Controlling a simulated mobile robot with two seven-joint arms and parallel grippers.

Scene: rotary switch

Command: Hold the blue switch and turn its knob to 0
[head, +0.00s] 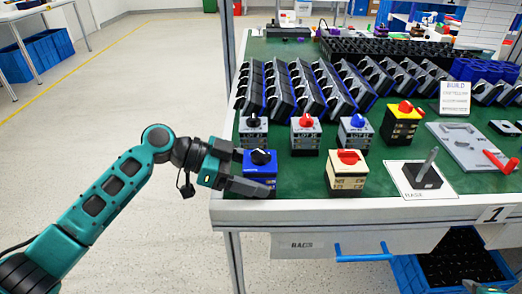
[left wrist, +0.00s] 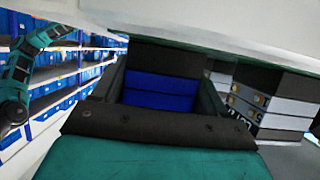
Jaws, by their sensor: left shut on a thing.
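The blue switch (head: 250,168) stands at the front left of the green table top, with a black knob (head: 260,157) on its blue top face. My left gripper (head: 250,184) is low at its front left side and is shut on the switch body. In the left wrist view, the blue body (left wrist: 158,92) sits between the two dark fingers. The lower part of the switch is partly hidden by the gripper. The knob's pointer is too small to read. My right gripper is not seen.
A cream switch with a red knob (head: 348,170) stands just right. Behind are grey switches with blue and red knobs (head: 305,135) and a yellow one (head: 402,122). A base plate with an upright post (head: 422,175) lies further right. Racks of dark switches fill the back.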

